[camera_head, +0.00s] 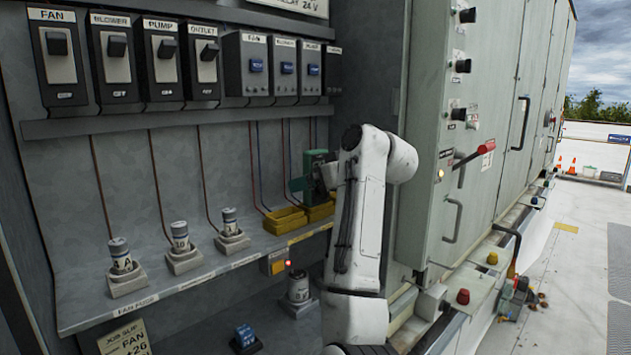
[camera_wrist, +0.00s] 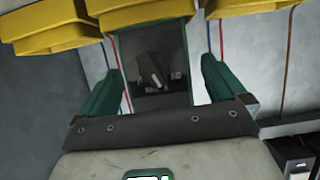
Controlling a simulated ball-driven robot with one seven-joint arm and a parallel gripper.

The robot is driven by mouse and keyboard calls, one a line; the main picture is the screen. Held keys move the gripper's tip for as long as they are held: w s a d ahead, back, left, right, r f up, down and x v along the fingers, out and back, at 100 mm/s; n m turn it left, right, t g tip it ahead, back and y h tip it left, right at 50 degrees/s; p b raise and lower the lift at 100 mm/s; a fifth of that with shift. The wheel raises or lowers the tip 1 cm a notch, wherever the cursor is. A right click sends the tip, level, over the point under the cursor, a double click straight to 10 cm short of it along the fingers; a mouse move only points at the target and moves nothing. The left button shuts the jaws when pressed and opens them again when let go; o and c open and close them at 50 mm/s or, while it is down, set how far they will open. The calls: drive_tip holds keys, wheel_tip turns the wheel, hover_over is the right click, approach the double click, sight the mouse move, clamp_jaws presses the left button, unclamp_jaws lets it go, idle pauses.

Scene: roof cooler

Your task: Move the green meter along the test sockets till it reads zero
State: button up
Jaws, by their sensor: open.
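The green meter (camera_head: 316,159) is a green box at the back of the cabinet shelf, partly hidden behind my arm. In the wrist view a green-framed box with a dark face (camera_wrist: 152,58), which looks like the meter, lies between the fingers; I cannot read any number on it. My gripper (camera_wrist: 160,90) is open, with a green finger to each side of this box and a visible gap at each side.
Labelled switches (camera_head: 117,58) and blue-buttoned relays (camera_head: 256,65) line the panel above. Fuses in pale bases (camera_head: 181,246) stand on the shelf at left. A cabinet door with a red lever (camera_head: 473,155) stands right of my arm.

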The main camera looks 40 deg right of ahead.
drive_tip(key=b+v, duration=0.1)
drive_tip(key=v, duration=0.9)
drive_tip(key=shift+s+r, duration=0.2)
drive_tip(key=shift+s, duration=0.15)
drive_tip(key=s+a+f+g, duration=0.2)
drive_tip(key=s+a+f, duration=0.1)
drive_tip(key=f, duration=0.8)
drive_tip(key=s+a+f+m+g, duration=0.1)
drive_tip(key=s+a+f+g, duration=0.2)
drive_tip(key=f, duration=0.9)
drive_tip(key=s+a+f+g, duration=0.2)
drive_tip(key=a+f, duration=0.2)
drive_tip(key=f, duration=0.7)
drive_tip(key=s+a+f+g, duration=0.2)
drive_tip(key=s+f, duration=0.4)
drive_tip(key=s, duration=0.3)
drive_tip(key=s+a+f+g, duration=0.1)
drive_tip(key=s+a+f, duration=0.4)
drive_tip(key=s, duration=0.4)
drive_tip(key=s+a+f+g, duration=0.2)
drive_tip(key=s+a+f, duration=0.1)
drive_tip(key=s+f, duration=0.5)
drive_tip(key=shift+s+a+g+h, duration=0.3)
drive_tip(key=shift+s+a, duration=0.1)
drive_tip(key=shift+s, duration=0.2)
